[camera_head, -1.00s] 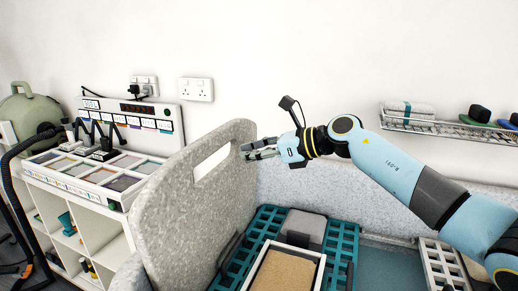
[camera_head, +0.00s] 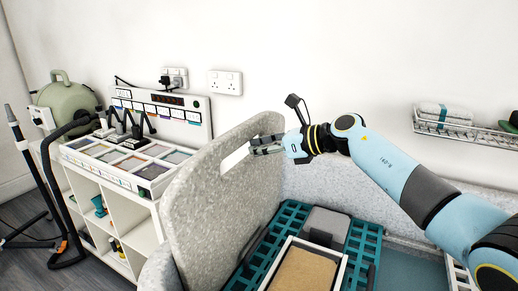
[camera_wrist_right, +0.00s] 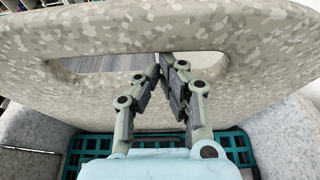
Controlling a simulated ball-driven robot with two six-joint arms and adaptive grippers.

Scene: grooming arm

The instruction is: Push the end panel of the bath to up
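The bath's end panel (camera_head: 205,215) is a speckled grey board with a long slot near its top edge. It stands nearly upright at the left end of the bath, leaning slightly. It also fills much of the right wrist view (camera_wrist_right: 250,35). My right gripper (camera_head: 252,146) is at the panel's inner side, by the right end of the slot. In the right wrist view its fingertips (camera_wrist_right: 168,66) are close together, over the slot's lower edge, with nothing seen between them. I cannot tell whether they touch the panel. My left gripper is out of view.
A teal grate (camera_head: 365,240) and a tray with a tan mat (camera_head: 305,270) lie in the bath right of the panel. A white shelf unit (camera_head: 140,235) with sample trays stands left of it. A wire rack (camera_head: 465,132) hangs on the wall at right.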

